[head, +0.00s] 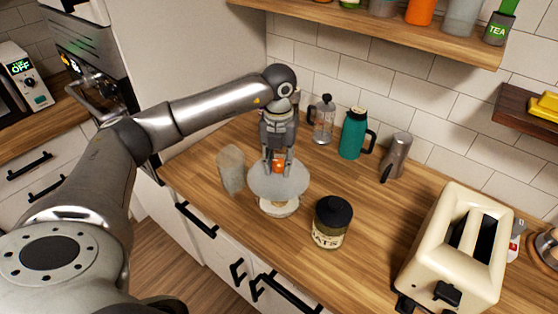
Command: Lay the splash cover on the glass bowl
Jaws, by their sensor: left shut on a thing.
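The splash cover (278,186) is a round, pale grey disc with an orange knob, held roughly level over the counter. My left gripper (278,164) points down from above and is shut on the orange knob. Directly below the cover is a pale, cream round thing (280,208); its lower front edge shows. The glass bowl cannot be made out clearly and seems mostly hidden under the cover. I cannot tell whether the cover touches what is beneath it. My right gripper is not in view.
A grey upright slab (231,169) stands close left of the cover. A black-lidded jar (331,222) stands to its right. A cream toaster (458,246) stands at right.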

